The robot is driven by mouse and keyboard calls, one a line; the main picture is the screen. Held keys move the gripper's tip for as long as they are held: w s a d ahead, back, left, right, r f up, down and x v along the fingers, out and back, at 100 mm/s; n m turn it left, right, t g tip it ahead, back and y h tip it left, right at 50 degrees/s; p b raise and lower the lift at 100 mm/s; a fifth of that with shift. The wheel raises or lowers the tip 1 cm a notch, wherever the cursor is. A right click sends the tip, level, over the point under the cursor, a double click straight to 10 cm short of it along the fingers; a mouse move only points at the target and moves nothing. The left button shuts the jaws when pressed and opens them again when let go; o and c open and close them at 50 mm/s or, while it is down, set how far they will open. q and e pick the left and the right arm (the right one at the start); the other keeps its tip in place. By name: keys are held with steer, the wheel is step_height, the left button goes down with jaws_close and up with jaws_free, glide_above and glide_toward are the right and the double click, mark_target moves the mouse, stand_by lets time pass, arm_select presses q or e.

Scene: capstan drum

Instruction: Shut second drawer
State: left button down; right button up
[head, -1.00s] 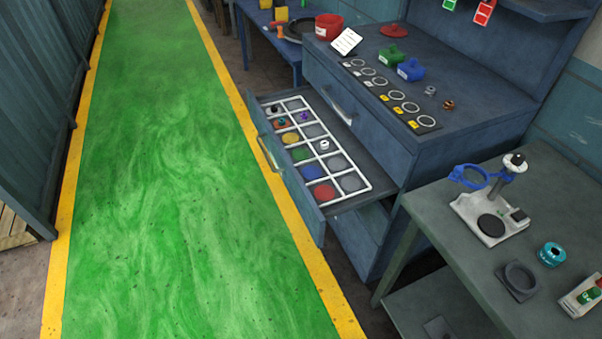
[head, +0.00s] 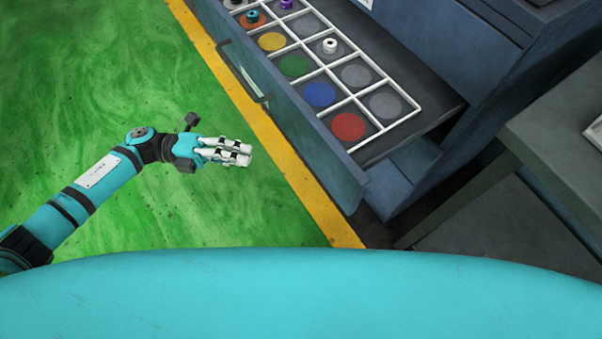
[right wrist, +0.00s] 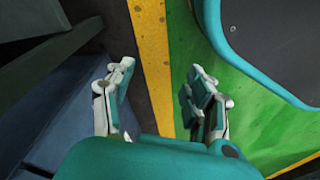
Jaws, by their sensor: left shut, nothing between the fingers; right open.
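An open drawer juts out of the blue-grey cabinet (head: 490,50) in the head view. Its front panel (head: 305,130) has a dark bar handle (head: 242,72). Inside is a white divider grid (head: 345,98) with coloured round pads and a few small spools. My left gripper (head: 248,153) is shut and empty, over the green floor to the left of the drawer front, apart from it. My right gripper (right wrist: 160,95) shows only in the right wrist view, open and empty, above the yellow floor line. Which drawer is the second cannot be told for sure; only this one stands open.
A grey-green table (head: 560,130) stands at the right, close beside the cabinet. A yellow line (head: 270,135) runs along the floor beneath the drawer front. The green floor (head: 110,90) at the left is clear.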

arm_select(q)
steer(key=s+m+g, duration=0.1)
steer(key=p, duration=0.2)
glide_toward(327, 165)
steer(key=s+d, duration=0.2)
steer(key=s, duration=0.1)
steer(key=shift+w+d+b, duration=0.15)
steer(key=shift+w+d, duration=0.4)
steer(key=shift+d, duration=0.2)
steer(key=shift+w+d+b, duration=0.15)
steer(key=shift+w+d, duration=0.4)
steer(key=shift+d, duration=0.15)
arm_select(e)
steer(key=shift+s+d+f, duration=0.1)
steer(key=shift+s+f, duration=0.5)
steer(key=shift+f, duration=0.25)
steer(key=shift+s+d+f, duration=0.1)
steer(key=shift+s+f, duration=0.5)
steer(key=shift+f, duration=0.2)
